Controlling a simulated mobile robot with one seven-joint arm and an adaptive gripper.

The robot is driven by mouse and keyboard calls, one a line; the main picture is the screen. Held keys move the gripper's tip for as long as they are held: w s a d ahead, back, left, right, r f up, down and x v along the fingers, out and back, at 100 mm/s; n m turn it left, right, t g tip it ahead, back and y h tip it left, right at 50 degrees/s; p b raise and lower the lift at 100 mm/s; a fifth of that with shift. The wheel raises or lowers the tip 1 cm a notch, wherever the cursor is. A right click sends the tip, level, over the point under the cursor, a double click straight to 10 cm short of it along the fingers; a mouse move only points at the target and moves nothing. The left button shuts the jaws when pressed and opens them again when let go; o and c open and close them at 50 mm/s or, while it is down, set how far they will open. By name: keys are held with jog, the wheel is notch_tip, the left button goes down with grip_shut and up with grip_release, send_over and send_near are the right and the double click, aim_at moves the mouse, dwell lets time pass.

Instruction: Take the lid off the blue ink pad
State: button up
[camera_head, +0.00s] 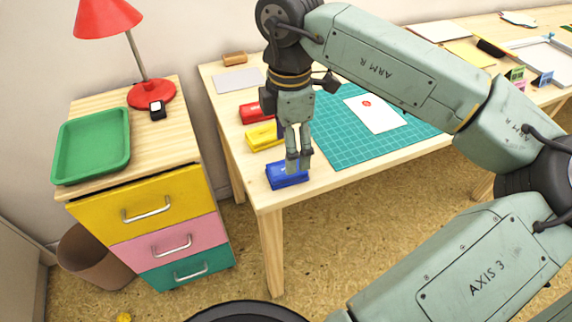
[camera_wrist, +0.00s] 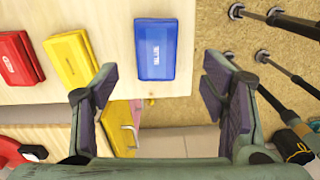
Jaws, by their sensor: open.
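The blue ink pad (camera_head: 287,177) lies near the front left corner of the table, its lid on. In the wrist view the blue ink pad (camera_wrist: 156,49) shows from above with pale lettering on its lid, ahead of and between my fingers. My gripper (camera_head: 298,166) points down over the blue pad in the head view and hides part of it. In the wrist view my gripper (camera_wrist: 160,88) has its two fingers wide apart with nothing between them. I cannot tell exactly how far the fingertips are above the lid.
A yellow ink pad (camera_head: 262,136) and a red ink pad (camera_head: 254,112) lie behind the blue one. A green cutting mat (camera_head: 345,148) with a white card (camera_head: 378,113) covers the table to the right. A drawer cabinet with a green tray (camera_head: 91,146) stands left.

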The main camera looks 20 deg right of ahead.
jog(key=shift+w+a+f+p, duration=0.15)
jog(key=shift+f+p, duration=0.25)
jog(key=shift+f, duration=1)
jog(key=shift+w+d+f+p, duration=0.1)
jog(key=shift+f+p, duration=0.25)
jog(key=shift+f, duration=1.05)
jog(key=shift+c, duration=0.2)
jog(key=c, duration=0.9)
